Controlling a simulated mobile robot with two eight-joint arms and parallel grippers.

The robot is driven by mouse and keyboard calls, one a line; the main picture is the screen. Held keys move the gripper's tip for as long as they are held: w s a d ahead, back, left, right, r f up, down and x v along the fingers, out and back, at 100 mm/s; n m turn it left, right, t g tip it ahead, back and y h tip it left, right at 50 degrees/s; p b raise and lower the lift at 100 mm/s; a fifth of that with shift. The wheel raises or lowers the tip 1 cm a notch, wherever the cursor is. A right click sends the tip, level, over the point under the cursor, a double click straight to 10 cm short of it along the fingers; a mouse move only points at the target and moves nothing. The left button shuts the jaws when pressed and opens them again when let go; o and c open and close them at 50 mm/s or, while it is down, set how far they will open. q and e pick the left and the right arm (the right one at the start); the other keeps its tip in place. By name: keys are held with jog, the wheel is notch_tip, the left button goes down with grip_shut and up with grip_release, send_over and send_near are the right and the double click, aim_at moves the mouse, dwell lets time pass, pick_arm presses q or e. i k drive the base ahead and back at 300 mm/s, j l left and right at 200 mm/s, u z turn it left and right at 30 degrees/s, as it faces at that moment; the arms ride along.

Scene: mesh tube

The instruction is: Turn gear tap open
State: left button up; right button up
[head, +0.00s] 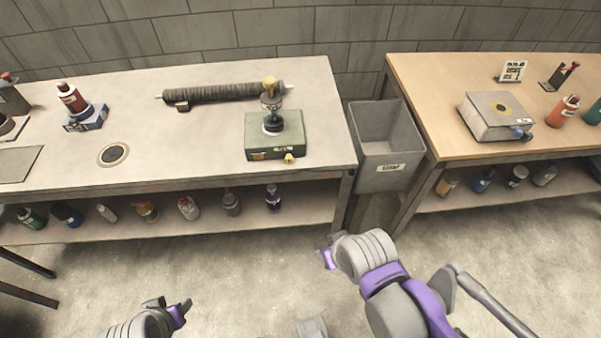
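A green box (273,137) stands near the right end of the grey table. A dark upright fitting with a yellow top (270,84) rises from it, and a small yellow tap-like knob (289,158) sits low on its front. I cannot tell whether a gear is part of it, or whether the tap is open. My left gripper (181,312) is low in front of the grey table, far from the box. My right gripper (326,258) is in front of the gap between the tables, below and right of the box. Both are apart from everything, and their finger gaps are unclear.
A grey bin (387,138) stands between the grey table (205,147) and the wooden table (437,95). A pale box with a blue knob (495,117) is on the wooden table. A ribbed roller (225,93) lies behind the green box. Bottles line the lower shelves.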

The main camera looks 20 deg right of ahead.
aim_at(288, 160)
jog(key=l+u, duration=0.3)
jog(key=u, duration=0.15)
jog(key=k+l+u, duration=0.15)
jog(key=l+u, duration=0.15)
jog(key=u, duration=0.2)
jog(key=k+l+u, duration=0.15)
jog(key=l, duration=0.35)
jog(key=k+l+u, duration=0.15)
jog(key=k+l, duration=0.65)
jog(key=l, duration=0.25)
